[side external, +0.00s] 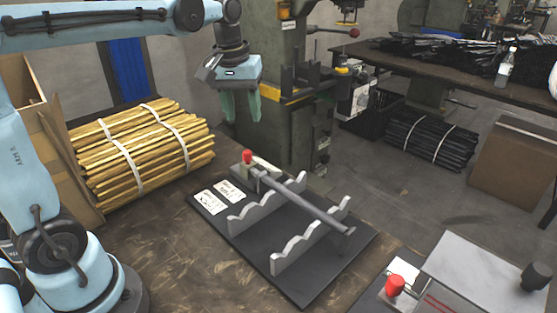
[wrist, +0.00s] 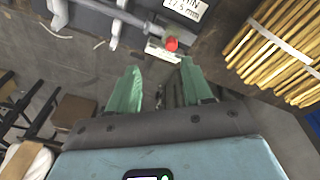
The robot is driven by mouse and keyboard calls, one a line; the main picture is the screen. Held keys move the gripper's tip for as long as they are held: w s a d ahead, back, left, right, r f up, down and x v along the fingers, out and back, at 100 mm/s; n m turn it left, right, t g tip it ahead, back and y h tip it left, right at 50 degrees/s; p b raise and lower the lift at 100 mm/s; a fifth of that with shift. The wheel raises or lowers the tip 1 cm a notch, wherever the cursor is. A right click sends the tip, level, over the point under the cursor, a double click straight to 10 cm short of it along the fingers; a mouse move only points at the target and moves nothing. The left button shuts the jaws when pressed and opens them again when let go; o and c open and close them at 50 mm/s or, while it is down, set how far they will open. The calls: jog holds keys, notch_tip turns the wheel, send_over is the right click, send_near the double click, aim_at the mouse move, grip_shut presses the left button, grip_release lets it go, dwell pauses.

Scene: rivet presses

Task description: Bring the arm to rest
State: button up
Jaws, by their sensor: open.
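My gripper (side external: 241,104) hangs in the air above the back edge of the table, with green fingers pointing down. In the wrist view its two green fingertips (wrist: 161,76) are apart and nothing is between them. My light blue arm reaches in from the left. The gripper is clear of the rod and rack.
A strapped bundle of yellow sticks (side external: 150,150) is at the left, beside a cardboard box (side external: 25,90). A green press (side external: 285,95) stands close behind my gripper. A metal fixture (side external: 480,275) with a red knob is at the front right. The table's front left is bare.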

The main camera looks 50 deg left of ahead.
jog(key=s+d+f+m+t, duration=0.5)
jog(key=s+d+f+m, duration=0.1)
jog(key=s, duration=0.3)
jog(key=shift+s+d+f+m, duration=0.4)
jog(key=shift+d+f, duration=0.1)
jog(key=shift+f, duration=0.25)
